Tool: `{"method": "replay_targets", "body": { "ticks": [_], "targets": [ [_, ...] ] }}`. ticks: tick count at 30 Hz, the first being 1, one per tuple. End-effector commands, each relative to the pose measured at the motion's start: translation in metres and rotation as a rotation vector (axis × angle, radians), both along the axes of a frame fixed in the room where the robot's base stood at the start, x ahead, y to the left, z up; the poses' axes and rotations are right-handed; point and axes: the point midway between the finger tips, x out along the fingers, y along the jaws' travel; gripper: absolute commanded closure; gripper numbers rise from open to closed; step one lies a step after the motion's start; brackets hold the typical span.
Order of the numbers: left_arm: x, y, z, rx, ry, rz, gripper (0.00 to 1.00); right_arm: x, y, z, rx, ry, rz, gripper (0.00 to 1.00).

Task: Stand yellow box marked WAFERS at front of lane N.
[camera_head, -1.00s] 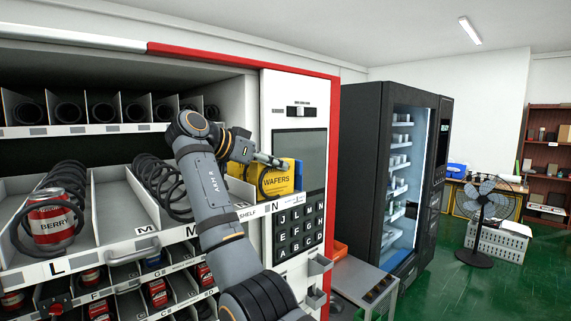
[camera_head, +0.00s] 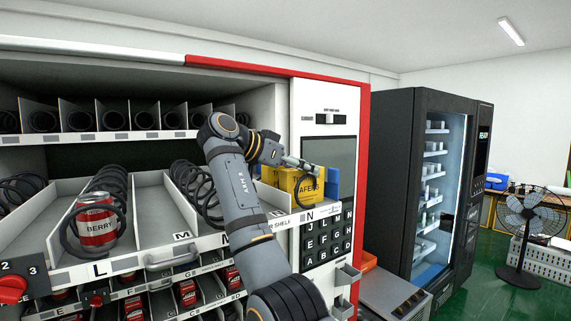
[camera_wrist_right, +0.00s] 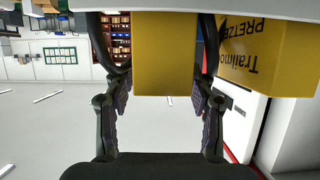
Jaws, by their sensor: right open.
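The yellow WAFERS box (camera_head: 309,187) stands at the front of lane N, just behind the N label (camera_head: 309,216) on the shelf lip. My right gripper (camera_head: 300,166) is at the top of this box. In the right wrist view the gripper (camera_wrist_right: 160,88) is open, and a plain yellow box face (camera_wrist_right: 166,50) shows between its two fingers, with visible gaps at the sides. A black spiral loop (camera_head: 300,191) lies close to the WAFERS box. My left gripper is not in view.
Another yellow box (camera_wrist_right: 262,50), marked PRETZE, stands beside it in the right wrist view. A blue item (camera_head: 333,186) is right of the WAFERS box. A BERRY can (camera_head: 97,222) sits in lane L. The lane M channel (camera_head: 158,215) looks empty in front.

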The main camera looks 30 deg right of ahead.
Motion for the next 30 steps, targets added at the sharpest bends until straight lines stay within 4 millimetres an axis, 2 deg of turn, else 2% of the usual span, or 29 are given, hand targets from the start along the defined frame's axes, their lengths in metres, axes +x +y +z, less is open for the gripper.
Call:
{"method": "replay_targets", "body": {
  "ticks": [1,4,9,18,30],
  "targets": [
    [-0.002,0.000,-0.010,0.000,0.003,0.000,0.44,-0.001,0.011,0.000,-0.001,-0.001,0.004,0.44],
    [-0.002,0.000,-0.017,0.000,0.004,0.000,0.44,-0.003,0.038,0.012,-0.003,-0.001,0.005,0.44],
    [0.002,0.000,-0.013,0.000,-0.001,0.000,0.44,-0.007,0.082,0.034,-0.004,0.001,0.004,0.44],
    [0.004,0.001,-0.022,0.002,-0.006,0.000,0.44,-0.008,0.097,0.039,0.000,0.001,0.000,0.44],
    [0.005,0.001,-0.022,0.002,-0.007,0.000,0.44,-0.008,0.098,0.039,0.000,0.000,-0.001,0.44]
  ]
}}
